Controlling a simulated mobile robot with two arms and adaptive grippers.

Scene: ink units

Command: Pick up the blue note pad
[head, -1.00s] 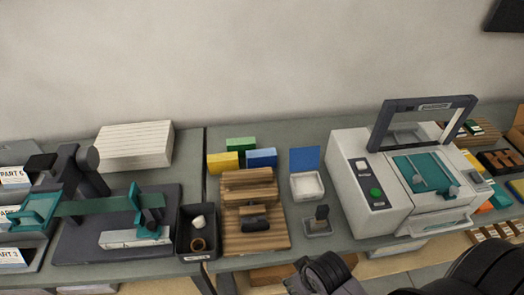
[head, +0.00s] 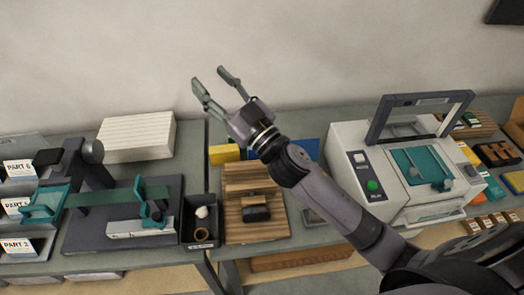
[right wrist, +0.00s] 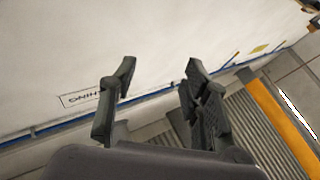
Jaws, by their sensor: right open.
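In the head view my right gripper (head: 211,78) is raised in front of the wall, above the back of the bench, its fingers apart and empty. The right wrist view also shows the open fingers (right wrist: 160,72) with nothing between them. The yellow block (head: 223,153) still shows left of the wrist. A blue upright panel (head: 307,147) shows partly behind my arm. I cannot tell which blue thing is the note pad. My left gripper is not in view.
A ribbed wooden stand (head: 238,222) is in front of the blocks. A black bin (head: 188,232) and a teal-armed press (head: 115,225) stand left, with a white stack (head: 136,138) behind. A large white machine (head: 350,170) with a raised frame stands close to my right arm.

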